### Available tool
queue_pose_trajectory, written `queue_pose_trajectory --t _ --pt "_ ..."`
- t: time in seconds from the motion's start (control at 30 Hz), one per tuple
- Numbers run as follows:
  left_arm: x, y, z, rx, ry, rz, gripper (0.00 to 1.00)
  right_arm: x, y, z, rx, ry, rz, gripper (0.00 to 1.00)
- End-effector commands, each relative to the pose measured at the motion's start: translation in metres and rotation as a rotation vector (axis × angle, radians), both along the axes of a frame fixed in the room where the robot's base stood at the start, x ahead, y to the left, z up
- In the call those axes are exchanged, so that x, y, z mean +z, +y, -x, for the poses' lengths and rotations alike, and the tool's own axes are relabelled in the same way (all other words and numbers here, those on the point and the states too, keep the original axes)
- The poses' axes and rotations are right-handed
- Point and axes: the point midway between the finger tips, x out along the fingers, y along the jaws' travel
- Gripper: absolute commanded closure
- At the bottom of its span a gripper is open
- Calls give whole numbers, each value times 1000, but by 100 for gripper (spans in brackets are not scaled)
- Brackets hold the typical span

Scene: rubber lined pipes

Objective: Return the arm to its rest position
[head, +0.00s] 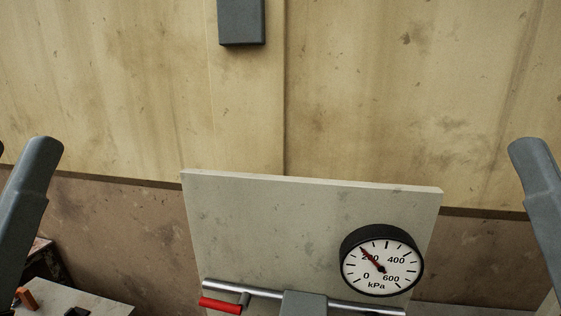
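Parts of my two arms show at the sides of the head view. A grey link of my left arm (30,195) comes in at the left edge and a grey link of my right arm (540,185) at the right edge. Both stand tilted and apart from the panel. Neither gripper is in the picture, so their fingers and anything in them are hidden.
A pale panel (270,225) stands in the middle. It carries a round kPa gauge (382,268) with its red needle near 200, a metal pipe (260,292) and a red handle (220,305). A grey surface (90,298) with an orange object (26,298) lies lower left.

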Motion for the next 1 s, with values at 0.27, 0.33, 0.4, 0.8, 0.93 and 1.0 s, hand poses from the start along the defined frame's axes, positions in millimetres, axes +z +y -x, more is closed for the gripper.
queue_pose_trajectory --t 0.27,0.33,0.4,0.8,0.93,1.0 --pt "167 0 0 0 0 1 48 167 0 0 0 0 0 50" --pt "200 0 0 0 0 1 48 200 0 0 0 0 0 50" --pt "228 0 0 0 0 1 48 228 0 0 0 0 0 50" --pt "263 0 0 0 0 1 48 263 0 0 0 1 0 50" --pt "243 0 0 0 0 1 48 242 0 0 0 1 0 50" --pt "220 0 0 0 0 1 48 220 0 0 0 1 0 50"
